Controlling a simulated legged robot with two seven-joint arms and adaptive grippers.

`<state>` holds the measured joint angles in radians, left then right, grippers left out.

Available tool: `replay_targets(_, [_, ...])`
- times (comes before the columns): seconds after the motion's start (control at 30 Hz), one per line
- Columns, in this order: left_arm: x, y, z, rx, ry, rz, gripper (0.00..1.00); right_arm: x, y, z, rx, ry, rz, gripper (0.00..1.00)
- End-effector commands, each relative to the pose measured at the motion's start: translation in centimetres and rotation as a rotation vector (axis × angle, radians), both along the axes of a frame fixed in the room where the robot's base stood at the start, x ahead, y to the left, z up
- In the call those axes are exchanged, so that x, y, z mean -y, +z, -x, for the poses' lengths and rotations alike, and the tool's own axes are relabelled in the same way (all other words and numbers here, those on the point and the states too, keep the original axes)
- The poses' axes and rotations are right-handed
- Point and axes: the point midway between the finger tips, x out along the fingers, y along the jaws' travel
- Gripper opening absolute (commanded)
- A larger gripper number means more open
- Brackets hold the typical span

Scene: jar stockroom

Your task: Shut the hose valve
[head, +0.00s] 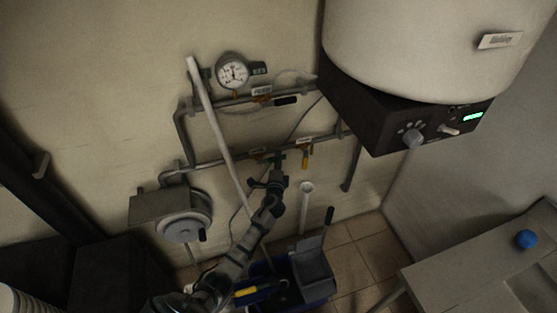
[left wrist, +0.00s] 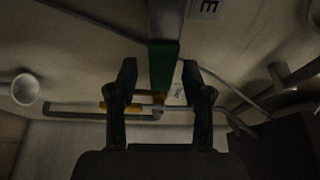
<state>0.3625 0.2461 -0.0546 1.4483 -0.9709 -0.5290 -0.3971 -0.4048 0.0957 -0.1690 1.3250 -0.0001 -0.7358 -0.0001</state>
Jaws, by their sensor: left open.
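Two wall pipes in the head view carry small brass-coloured valves, one on the upper pipe (head: 262,98) and two on the lower pipe, at left (head: 257,155) and right (head: 304,148). The lower right one has a yellow handle hanging down. The labels are too small to read, so I cannot tell which is the hose valve. My left gripper (head: 268,173) is open just below the lower pipe. In the left wrist view, a bar with a green end (left wrist: 163,66) shows between the open fingers (left wrist: 160,88); contact cannot be told. My right gripper is not in view.
A round gauge (head: 232,72) is above the upper pipe. A large white tank (head: 420,45) on a dark control box (head: 375,112) juts out at the upper right. A pale pole (head: 218,130) slants across the pipes. A hose reel (head: 184,226) and a blue mop bucket (head: 318,289) are below.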

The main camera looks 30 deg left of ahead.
Motion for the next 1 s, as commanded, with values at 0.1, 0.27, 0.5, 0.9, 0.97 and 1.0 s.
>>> replay_targets(0.1, [-0.64, -0.05, -0.84, 0.0, 0.0, 0.0, 0.5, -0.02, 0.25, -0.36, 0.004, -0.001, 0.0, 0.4])
replay_targets(0.27, [-0.81, -0.06, -1.12, -0.001, 0.0, 0.0, 0.5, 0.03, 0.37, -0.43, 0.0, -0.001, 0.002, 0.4])
replay_targets(0.5, [-0.77, -0.03, -1.12, 0.0, 0.0, 0.001, 0.33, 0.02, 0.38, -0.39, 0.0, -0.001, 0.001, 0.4])
replay_targets(0.9, [-0.51, -0.15, -1.11, -0.004, -0.003, 0.0, 0.0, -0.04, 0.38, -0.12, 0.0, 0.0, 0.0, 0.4])
replay_targets(0.97, [-0.48, -0.18, -1.11, -0.009, -0.003, -0.003, 0.0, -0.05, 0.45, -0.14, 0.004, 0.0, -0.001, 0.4])
replay_targets(1.0, [-0.46, -0.22, -1.11, -0.013, -0.004, -0.007, 0.0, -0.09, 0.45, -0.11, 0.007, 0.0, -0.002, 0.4])
